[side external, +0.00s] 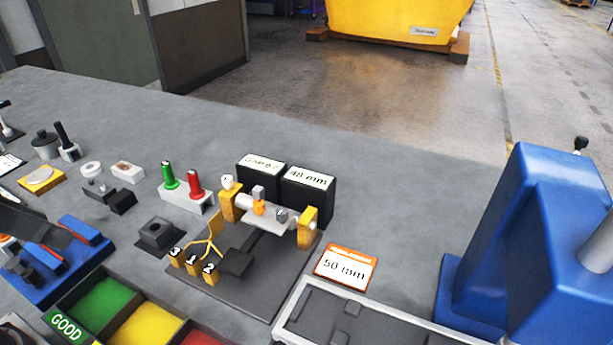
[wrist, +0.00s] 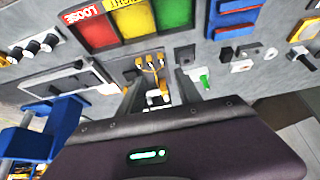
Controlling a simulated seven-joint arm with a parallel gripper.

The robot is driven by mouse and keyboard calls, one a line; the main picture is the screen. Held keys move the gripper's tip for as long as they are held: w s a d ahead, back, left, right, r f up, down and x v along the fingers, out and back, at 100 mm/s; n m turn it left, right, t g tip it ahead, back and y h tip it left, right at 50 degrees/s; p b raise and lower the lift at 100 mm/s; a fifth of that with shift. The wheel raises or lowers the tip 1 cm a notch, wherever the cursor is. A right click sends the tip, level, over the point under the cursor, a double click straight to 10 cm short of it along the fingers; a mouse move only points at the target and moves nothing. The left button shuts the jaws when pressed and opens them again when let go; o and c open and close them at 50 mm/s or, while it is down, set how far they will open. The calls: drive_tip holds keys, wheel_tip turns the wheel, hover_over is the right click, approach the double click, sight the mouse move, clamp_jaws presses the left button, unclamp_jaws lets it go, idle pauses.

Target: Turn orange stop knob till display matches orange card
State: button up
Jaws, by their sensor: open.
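The orange stop knob (side external: 259,208) sits on a metal bar between two yellow end posts of the gauge fixture. Behind it, the right black display (side external: 309,178) reads 48 mm. The orange-edged card (side external: 345,267) lies flat right of the fixture and reads 50 mm. In the wrist view my gripper (wrist: 157,84) is open, its two fingers pointing toward the fixture, which shows between them. The knob is too small there to make out surely. No contact is visible. I cannot pick out my gripper in the side external view.
Yellow number tabs (side external: 194,268) stand in front of the bar. Green (side external: 170,178) and red (side external: 195,187) handles stand left of the fixture. A sorting tray with coloured bins (side external: 150,325) is at the front. A blue machine (side external: 530,240) is at right; the counter behind is clear.

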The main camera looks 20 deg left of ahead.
idle(0.3)
drive_tip(key=w+d+r+m+g, duration=0.1)
drive_tip(key=w+r+m, duration=0.15)
drive_tip(key=w, duration=0.35)
drive_tip(key=m+g, duration=0.5)
drive_tip(key=m, duration=0.1)
hover_over(257, 203)
wheel_tip(257, 203, down, 7)
drive_tip(key=shift+a+f, duration=0.1)
drive_tip(key=shift+m, duration=0.25)
wheel_tip(257, 203, down, 7)
drive_tip(key=shift+r, duration=0.15)
drive_tip(key=shift+f, duration=0.35)
drive_tip(key=shift+c, duration=0.2)
clamp_jaws()
